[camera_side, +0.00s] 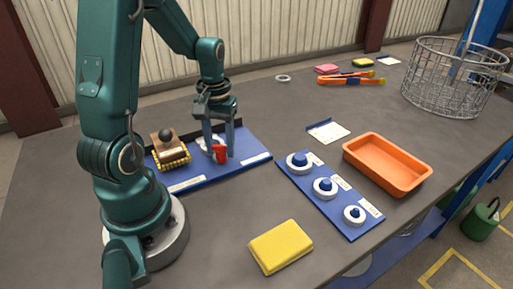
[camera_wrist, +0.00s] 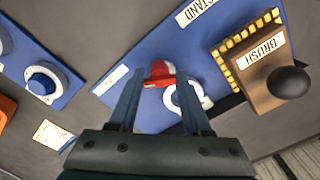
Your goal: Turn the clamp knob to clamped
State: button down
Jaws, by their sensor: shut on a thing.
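A red knob (camera_side: 220,154), apparently the clamp knob, stands on the blue stand board (camera_side: 252,151). The wrist view shows this red knob (camera_wrist: 159,73) with a white part, between the fingertips. My gripper (camera_side: 219,150) points down over the board and is shut on the red knob. In the wrist view my gripper (camera_wrist: 160,78) has a finger on each side of it. I cannot make out a clamped marking.
A brush block (camera_side: 170,148) with a black ball handle sits close by on the board. A panel (camera_side: 330,200) with three blue knobs lies to the right, beside an orange tray (camera_side: 388,163). A yellow cloth (camera_side: 280,246) lies in front.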

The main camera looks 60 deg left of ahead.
aim_at(222, 146)
dwell(0.4)
jog(key=c, duration=0.6)
grip_release()
jog(key=shift+r, duration=2.6)
jog(key=shift+w+d+r, duration=0.1)
jog(key=shift+w+d, duration=0.05)
jog(key=s+d+r+m+t, duration=0.1)
jog(key=d+r+m+t, duration=0.1)
jog(key=d, duration=0.3)
jog(key=s+d+r+m+t, duration=0.1)
jog(key=s+d+r+m, duration=0.1)
jog(key=d+m, duration=0.2)
jog(key=s+d+r+m+t, duration=0.1)
jog(key=d+r+m+t, duration=0.1)
jog(key=d, duration=0.4)
jog(key=shift+s+d+r+m+t, duration=0.1)
jog(key=shift+s+r+m+t, duration=0.2)
jog(key=shift+r+m, duration=0.15)
